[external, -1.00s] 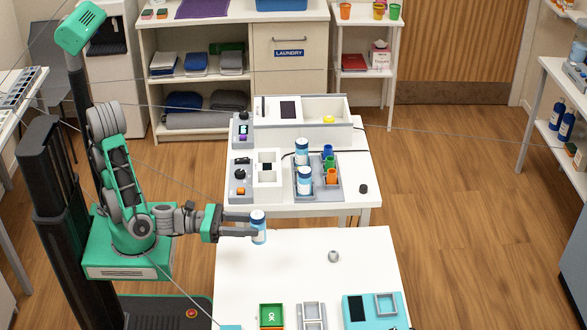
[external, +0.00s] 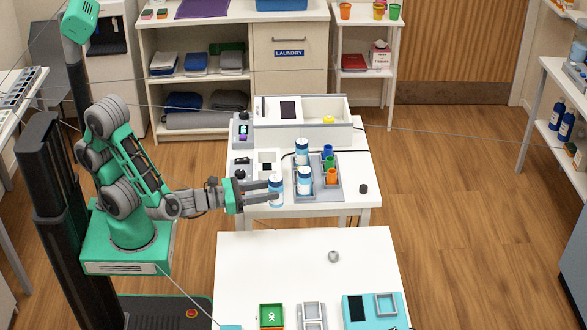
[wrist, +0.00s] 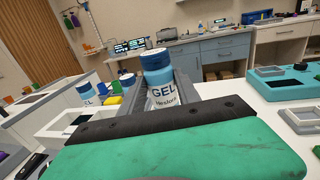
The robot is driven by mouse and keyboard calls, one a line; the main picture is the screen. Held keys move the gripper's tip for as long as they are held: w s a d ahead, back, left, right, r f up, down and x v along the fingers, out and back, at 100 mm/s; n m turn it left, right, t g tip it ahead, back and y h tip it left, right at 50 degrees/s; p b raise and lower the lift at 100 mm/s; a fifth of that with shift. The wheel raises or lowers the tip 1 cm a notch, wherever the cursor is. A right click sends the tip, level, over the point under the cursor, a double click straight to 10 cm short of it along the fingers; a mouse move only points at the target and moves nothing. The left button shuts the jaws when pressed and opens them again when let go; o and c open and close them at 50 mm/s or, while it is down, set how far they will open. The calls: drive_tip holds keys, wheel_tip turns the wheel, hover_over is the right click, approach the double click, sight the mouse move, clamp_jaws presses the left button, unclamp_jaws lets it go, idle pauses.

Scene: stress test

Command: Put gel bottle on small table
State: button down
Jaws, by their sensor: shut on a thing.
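The gel bottle, white with a blue cap and blue bands, is held upright between the fingers of my gripper (external: 262,194). The gel bottle (wrist: 160,81) shows its "GEL" label in the wrist view, and it also shows in the external view (external: 275,188). My gripper is shut on it, apparently above the front edge of the rear white table (external: 350,191). The small table could be this one or the nearer white table (external: 270,262); I cannot tell which. Two similar bottles (external: 304,180) stand in a grey rack on the rear table.
The grey rack (external: 332,192) also holds several coloured cups. A dark knob-like item (external: 363,188) lies at the rear table's right. The near table carries a small round grey object (external: 333,256), a green tray (external: 271,315) and a teal device (external: 357,310); its left middle is clear.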

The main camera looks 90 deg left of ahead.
drive_tip(key=s+a+n+g+y, duration=0.1)
drive_tip(key=a+y, duration=0.1)
drive_tip(key=a, duration=0.3)
drive_tip(key=s+a+n+y+b, duration=0.1)
drive_tip(key=a+n+y, duration=0.1)
drive_tip(key=a, duration=0.3)
drive_tip(key=s+a+r+n+g+y+b, duration=0.1)
drive_tip(key=a+y, duration=0.1)
drive_tip(key=a, duration=0.4)
drive_tip(key=shift+n+g+y, duration=0.3)
drive_tip(key=shift+n, duration=0.1)
drive_tip(key=s+a+n+g+y+b, duration=0.1)
drive_tip(key=s+a+n+g+y, duration=0.2)
drive_tip(key=a, duration=0.4)
drive_tip(key=s+a+n+g+y+b, duration=0.1)
drive_tip(key=s+a+n+g+y, duration=0.1)
drive_tip(key=s+a, duration=0.45)
drive_tip(key=f+b, duration=0.1)
drive_tip(key=f, duration=0.1)
drive_tip(key=f+b, duration=0.1)
drive_tip(key=f, duration=0.2)
drive_tip(key=f+b, duration=0.2)
drive_tip(key=shift+w+a+f, duration=0.15)
drive_tip(key=shift+a+f, duration=0.15)
drive_tip(key=shift+a, duration=0.05)
drive_tip(key=shift+r, duration=0.1)
drive_tip(key=c, duration=0.9)
unclamp_jaws()
drive_tip(key=shift+o, duration=0.2)
